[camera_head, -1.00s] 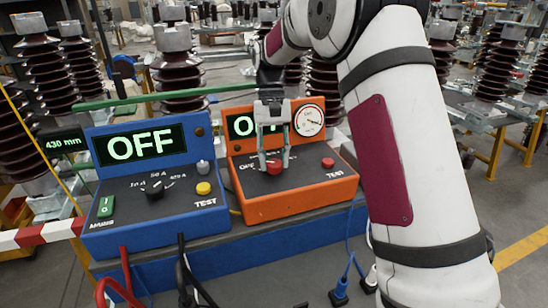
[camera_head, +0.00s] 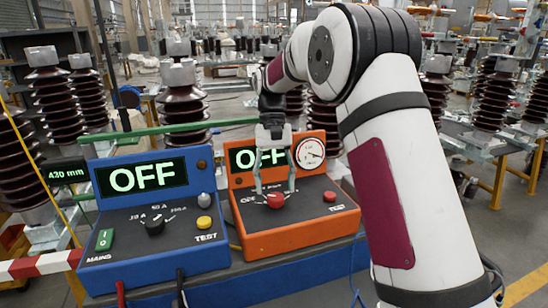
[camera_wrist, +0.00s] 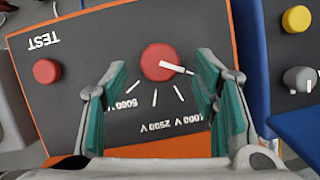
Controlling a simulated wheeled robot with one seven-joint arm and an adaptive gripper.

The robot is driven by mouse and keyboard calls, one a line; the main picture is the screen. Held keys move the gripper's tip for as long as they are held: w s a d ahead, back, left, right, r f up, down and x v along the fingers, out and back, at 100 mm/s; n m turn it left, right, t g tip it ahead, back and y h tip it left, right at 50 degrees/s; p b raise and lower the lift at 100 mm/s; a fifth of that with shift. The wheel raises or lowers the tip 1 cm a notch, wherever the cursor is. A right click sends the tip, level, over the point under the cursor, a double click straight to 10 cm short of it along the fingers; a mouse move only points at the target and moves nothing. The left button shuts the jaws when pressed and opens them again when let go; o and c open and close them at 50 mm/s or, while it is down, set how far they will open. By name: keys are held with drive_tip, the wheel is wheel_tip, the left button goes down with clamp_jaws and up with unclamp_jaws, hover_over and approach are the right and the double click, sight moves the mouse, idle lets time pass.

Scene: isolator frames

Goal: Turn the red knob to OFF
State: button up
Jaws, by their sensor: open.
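The red knob (camera_head: 275,200) sits on the sloping panel of the orange box (camera_head: 290,238). In the wrist view the knob (camera_wrist: 158,62) has a white pointer aimed right and slightly down, away from the 5000, 2500 and 1000 V marks. The orange box's display (camera_head: 257,158) reads OFF, partly covered by my gripper. My gripper (camera_head: 275,190) is open above the knob. In the wrist view its green-padded fingers (camera_wrist: 160,85) stand apart on either side, with no contact visible.
A second red TEST button (camera_head: 329,196) is right of the knob. A blue box (camera_head: 152,232) with its own OFF display, black selector (camera_head: 154,222) and yellow button (camera_head: 204,222) stands close on the left. A gauge (camera_head: 310,153) is behind the knob.

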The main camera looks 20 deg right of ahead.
drive_tip(key=v, duration=0.9)
drive_tip(key=shift+r, duration=0.3)
drive_tip(key=shift+w, duration=0.1)
drive_tip(key=s+r+n+t, duration=0.1)
drive_tip(key=s+r+t, duration=0.15)
drive_tip(key=s, duration=0.65)
drive_tip(key=s+r+t, duration=0.2)
drive_tip(key=s+r, duration=0.2)
drive_tip(key=s, duration=0.5)
drive_tip(key=s+f+t, duration=0.2)
drive_tip(key=s+f, duration=0.2)
drive_tip(key=s, duration=0.4)
drive_tip(key=s+f+n+t+h, duration=0.1)
drive_tip(key=s+f, duration=0.3)
drive_tip(key=s, duration=0.4)
drive_tip(key=shift+s+a+f+t, duration=0.25)
drive_tip(key=shift+a+f+t, duration=0.15)
drive_tip(key=shift+t, duration=0.25)
